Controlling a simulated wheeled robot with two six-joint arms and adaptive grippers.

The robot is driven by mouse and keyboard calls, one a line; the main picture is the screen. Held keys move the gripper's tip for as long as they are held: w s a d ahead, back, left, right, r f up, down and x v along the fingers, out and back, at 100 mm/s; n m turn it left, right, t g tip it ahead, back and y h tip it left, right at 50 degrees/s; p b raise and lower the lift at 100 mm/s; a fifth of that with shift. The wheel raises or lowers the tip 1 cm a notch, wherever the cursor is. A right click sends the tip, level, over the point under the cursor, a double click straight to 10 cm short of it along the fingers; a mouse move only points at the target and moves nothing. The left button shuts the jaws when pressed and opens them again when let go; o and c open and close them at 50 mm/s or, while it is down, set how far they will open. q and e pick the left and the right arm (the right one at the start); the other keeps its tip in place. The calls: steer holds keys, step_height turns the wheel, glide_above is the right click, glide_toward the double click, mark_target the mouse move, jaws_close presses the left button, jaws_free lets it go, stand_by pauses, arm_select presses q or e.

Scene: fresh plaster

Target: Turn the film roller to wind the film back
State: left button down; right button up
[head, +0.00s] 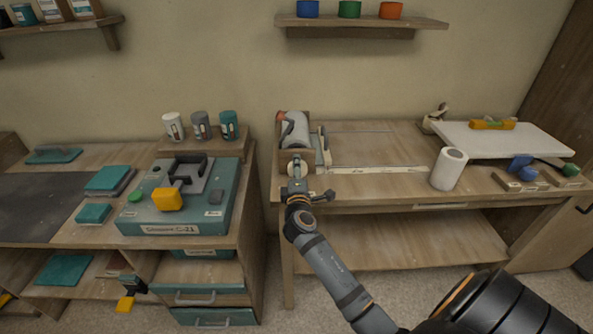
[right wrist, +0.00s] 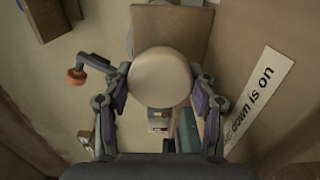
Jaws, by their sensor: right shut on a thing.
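The film roller (head: 295,128) is a pale grey roll in a wooden stand at the left end of the right-hand table. A round cream roller end (right wrist: 162,77) faces my right wrist camera. My right gripper (head: 297,184) reaches the near side of the stand, and its fingers (right wrist: 160,98) are shut on the cream roller end, one on each side. My left gripper is not in view.
A labelled strip (head: 378,170) lies along the table front. A white roll (head: 449,168) stands to the right, before a white board (head: 505,139). A teal machine (head: 185,200) stands on the left bench. A gap separates bench and table.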

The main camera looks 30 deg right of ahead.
steer(key=o, duration=1.1)
steer(key=shift+o, duration=0.2)
